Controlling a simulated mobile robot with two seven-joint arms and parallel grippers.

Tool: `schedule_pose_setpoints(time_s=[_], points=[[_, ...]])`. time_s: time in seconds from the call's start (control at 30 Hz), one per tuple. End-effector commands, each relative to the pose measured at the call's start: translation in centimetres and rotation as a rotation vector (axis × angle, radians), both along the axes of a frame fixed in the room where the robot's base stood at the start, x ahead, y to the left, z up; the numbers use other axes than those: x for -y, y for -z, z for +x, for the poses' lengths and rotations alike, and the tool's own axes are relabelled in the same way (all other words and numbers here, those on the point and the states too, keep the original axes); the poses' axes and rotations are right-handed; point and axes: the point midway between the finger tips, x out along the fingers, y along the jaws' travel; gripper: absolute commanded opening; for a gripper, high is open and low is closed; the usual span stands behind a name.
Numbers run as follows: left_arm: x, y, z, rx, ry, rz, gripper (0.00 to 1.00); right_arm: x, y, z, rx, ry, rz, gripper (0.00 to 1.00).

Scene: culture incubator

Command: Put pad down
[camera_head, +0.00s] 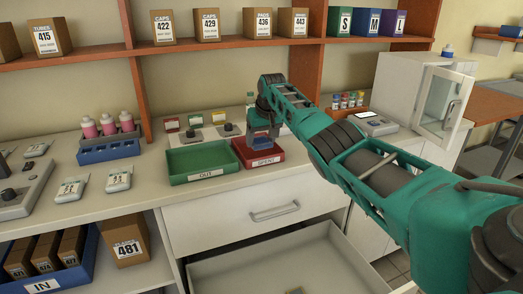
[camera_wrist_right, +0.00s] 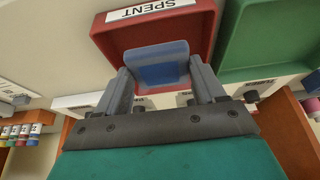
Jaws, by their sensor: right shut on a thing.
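The pad (camera_wrist_right: 160,62) is a small blue block with a paler blue edge. My right gripper (camera_wrist_right: 160,72) is shut on it, one finger on each side. In the head view the right gripper (camera_head: 262,143) points down over the red tray labelled SPENT (camera_head: 273,161), and the pad (camera_head: 262,145) shows between its fingers. In the wrist view the pad appears within the outline of the red tray (camera_wrist_right: 115,38). I cannot tell whether it touches the tray floor. My left gripper is not in view.
A blue rack with pink-filled bottles (camera_head: 108,150) stands further left. An open drawer (camera_head: 225,270) sticks out below the counter. A white cabinet with an open door (camera_head: 440,100) stands at the right.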

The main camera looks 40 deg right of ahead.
Motion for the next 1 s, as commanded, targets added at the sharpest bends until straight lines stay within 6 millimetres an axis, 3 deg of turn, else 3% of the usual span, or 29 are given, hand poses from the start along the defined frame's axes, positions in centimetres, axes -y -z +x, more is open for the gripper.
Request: schedule_pose_setpoints(time_s=[0.03,0.2,0.67,0.7,0.93,1.0], points=[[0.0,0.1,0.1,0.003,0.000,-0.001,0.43,0.0,1.4,-0.1,-0.006,0.000,0.001,0.41],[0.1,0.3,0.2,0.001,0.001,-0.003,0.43,0.0,3.7,-0.1,-0.003,0.001,0.000,0.41],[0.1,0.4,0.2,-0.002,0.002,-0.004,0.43,0.0,4.5,0.0,-0.002,0.000,0.001,0.41],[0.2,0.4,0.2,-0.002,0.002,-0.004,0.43,0.0,4.3,0.0,-0.002,0.000,0.001,0.73],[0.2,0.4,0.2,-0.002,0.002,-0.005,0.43,0.0,4.3,0.0,-0.002,0.000,0.001,0.94],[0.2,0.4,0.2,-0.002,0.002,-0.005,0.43,0.0,4.3,0.0,-0.002,0.000,0.000,0.94]])
